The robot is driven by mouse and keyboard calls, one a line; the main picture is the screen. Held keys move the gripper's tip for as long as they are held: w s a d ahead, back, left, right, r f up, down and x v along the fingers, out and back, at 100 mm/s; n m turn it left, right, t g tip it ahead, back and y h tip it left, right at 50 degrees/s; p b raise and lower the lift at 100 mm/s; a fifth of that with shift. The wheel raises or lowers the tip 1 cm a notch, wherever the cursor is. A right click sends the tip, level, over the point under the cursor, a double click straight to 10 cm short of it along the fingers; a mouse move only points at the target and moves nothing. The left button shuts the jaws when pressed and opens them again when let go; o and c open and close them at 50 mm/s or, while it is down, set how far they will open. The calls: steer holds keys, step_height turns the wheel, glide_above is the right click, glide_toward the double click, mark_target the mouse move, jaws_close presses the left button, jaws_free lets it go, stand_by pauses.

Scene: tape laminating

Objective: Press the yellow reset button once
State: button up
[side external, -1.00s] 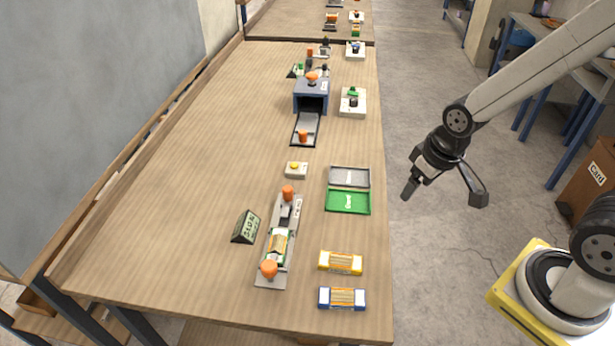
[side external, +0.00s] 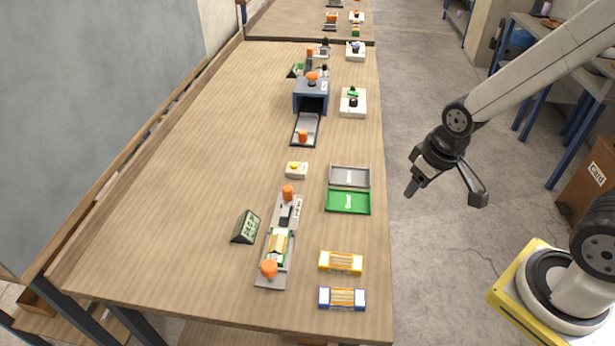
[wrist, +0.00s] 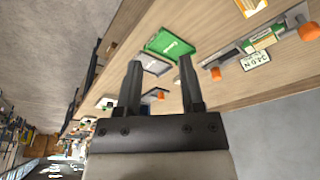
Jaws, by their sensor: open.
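The yellow reset button (side external: 294,167) sits on a small white box (side external: 301,173) on the table, left of the grey and green trays. My gripper (side external: 441,190) is open and empty. It hangs off the right side of the table, well apart from the button. In the wrist view my gripper (wrist: 160,82) shows two spread fingers with nothing between them. I cannot make out the button for sure in the wrist view.
A grey tray (side external: 349,176) and a green tray (side external: 347,202) lie near the table's right edge. A fixture with orange knobs (side external: 268,268) and a small display (side external: 246,227) stand nearer the front. A blue housing (side external: 311,95) stands farther back. The table's left half is clear.

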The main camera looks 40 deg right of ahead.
jaws_close()
stand_by(1.4)
